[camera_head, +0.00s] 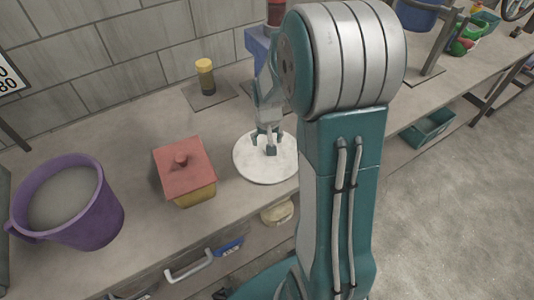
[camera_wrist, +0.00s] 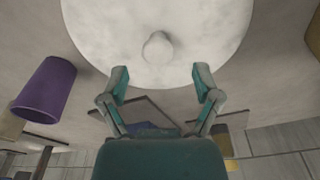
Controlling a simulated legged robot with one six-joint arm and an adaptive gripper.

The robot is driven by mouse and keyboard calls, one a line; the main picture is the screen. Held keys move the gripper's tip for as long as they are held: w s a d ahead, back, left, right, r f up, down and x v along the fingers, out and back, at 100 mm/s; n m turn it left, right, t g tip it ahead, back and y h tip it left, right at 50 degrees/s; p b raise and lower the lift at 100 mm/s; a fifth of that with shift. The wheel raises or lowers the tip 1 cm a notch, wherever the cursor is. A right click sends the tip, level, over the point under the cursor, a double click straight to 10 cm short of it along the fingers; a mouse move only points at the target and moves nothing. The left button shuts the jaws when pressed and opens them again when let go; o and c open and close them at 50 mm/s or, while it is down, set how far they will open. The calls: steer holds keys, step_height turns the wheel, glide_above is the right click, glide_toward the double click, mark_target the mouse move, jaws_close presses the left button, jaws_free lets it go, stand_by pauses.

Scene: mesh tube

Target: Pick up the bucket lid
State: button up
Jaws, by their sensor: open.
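The bucket lid, a white round disc (camera_head: 251,168), lies flat on the bench in the head view, partly hidden by my arm. In the wrist view the lid (camera_wrist: 110,40) fills the top middle, with a round knob (camera_wrist: 158,47) at its centre. My gripper (camera_head: 268,142) is above the lid in the head view. In the wrist view my gripper (camera_wrist: 160,75) is open and empty, its two fingers apart, one on each side below the knob. A purple bucket (camera_head: 95,215) stands on the bench at left, with greyish contents; it also shows in the wrist view (camera_wrist: 45,90).
A yellow box with a red knobbed top (camera_head: 185,172) stands between bucket and lid. A small yellow-topped post on a plate (camera_head: 206,80) is behind. Wall tiles close off the back. The bench's front edge lies below the lid, with a white handle (camera_head: 190,266) beneath.

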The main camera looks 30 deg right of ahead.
mark_target(252, 162)
steer(key=shift+d+f, duration=0.1)
steer(key=shift+f, duration=0.25)
steer(key=f, duration=0.3)
steer(key=w+f, duration=0.1)
steer(key=shift+d+f, duration=0.1)
steer(key=shift+f, duration=0.3)
steer(key=shift+s, duration=0.1)
jaws_close()
